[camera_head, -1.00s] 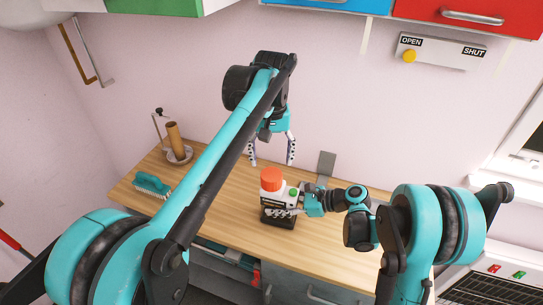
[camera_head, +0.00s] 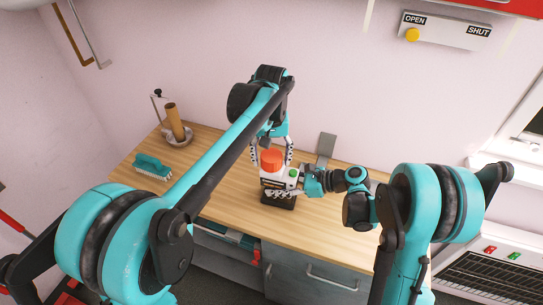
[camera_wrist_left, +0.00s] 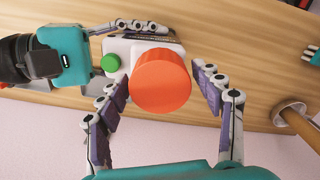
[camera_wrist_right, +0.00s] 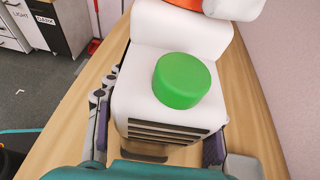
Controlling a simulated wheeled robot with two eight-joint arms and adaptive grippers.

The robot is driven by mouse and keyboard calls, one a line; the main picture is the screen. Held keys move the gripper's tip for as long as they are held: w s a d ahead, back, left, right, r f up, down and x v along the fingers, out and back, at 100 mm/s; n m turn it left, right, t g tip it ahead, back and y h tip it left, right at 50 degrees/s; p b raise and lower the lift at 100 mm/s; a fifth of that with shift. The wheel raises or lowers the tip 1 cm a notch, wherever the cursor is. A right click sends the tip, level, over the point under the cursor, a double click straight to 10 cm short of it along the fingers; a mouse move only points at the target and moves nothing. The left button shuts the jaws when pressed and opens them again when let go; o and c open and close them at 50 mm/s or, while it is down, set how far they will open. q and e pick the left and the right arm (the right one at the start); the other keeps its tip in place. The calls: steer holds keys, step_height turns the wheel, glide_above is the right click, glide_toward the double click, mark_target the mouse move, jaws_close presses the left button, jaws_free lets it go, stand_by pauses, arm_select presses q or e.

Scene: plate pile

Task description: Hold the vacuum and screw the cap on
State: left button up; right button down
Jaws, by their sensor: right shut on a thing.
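The vacuum is a small white body (camera_head: 276,181) with a green button (camera_wrist_right: 182,80) and a dark base (camera_head: 278,199), upright on the wooden counter. The orange-red cap (camera_head: 271,158) sits at the top of the vacuum; whether it is threaded on cannot be seen. My left gripper (camera_head: 271,150) points down with its fingers on either side of the cap. In the left wrist view the cap (camera_wrist_left: 161,82) lies between its open fingers, with a gap on the right. My right gripper (camera_wrist_right: 158,140) is shut on the vacuum body from the right side.
A brush with a teal back (camera_head: 153,167) and a brown roll on a holder (camera_head: 175,125) stand at the counter's left. A grey plate (camera_head: 326,148) stands behind the vacuum. The counter's front left (camera_head: 225,185) is clear. An OPEN/SHUT panel (camera_head: 445,30) is on the wall.

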arm_select(q)
steer(key=c, duration=0.9)
steer(key=o, duration=1.4)
steer(key=shift+c, duration=0.2)
steer(key=shift+r, duration=0.1)
step_height(320, 180, up, 12)
arm_select(e)
steer(key=c, duration=0.5)
jaws_free()
steer(key=shift+c, duration=0.2)
